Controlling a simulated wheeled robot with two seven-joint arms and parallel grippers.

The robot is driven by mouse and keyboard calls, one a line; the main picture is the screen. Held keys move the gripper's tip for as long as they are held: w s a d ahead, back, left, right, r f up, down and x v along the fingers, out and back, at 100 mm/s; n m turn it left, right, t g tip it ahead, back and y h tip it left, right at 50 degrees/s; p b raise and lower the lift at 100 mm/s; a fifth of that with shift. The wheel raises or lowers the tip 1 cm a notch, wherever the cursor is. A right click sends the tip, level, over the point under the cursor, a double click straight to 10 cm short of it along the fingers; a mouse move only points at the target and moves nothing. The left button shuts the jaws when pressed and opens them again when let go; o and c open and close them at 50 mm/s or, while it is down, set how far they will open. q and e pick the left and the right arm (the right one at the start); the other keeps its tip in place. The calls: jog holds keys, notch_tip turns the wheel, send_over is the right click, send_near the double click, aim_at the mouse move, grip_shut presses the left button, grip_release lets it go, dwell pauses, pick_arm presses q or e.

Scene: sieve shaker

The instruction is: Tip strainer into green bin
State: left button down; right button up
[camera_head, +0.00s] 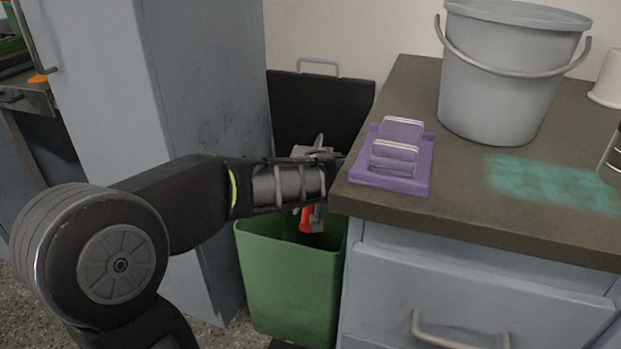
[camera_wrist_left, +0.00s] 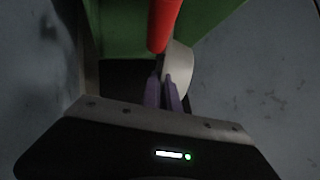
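The green bin (camera_head: 288,280) stands on the floor between the blue-grey cabinet and the counter; its green wall also shows at the top of the left wrist view (camera_wrist_left: 118,28). My left gripper (camera_head: 322,165) is above the bin, beside the counter's edge. In the left wrist view its two purple fingers (camera_wrist_left: 161,92) are close together on the strainer. The strainer's red part (camera_head: 307,219) hangs below the gripper at the bin's mouth. In the left wrist view the red part (camera_wrist_left: 164,25) and a pale rounded part (camera_wrist_left: 179,68) show beyond the fingers. Most of the strainer is hidden. My right gripper is not in view.
The counter (camera_head: 460,205) is close on the right, with a purple holder with blocks (camera_head: 392,184) at its near left corner. A grey bucket (camera_head: 505,80) and a teal patch (camera_head: 550,182) are farther right. The tall cabinet (camera_head: 205,90) is left; a dark panel (camera_head: 325,105) stands behind.

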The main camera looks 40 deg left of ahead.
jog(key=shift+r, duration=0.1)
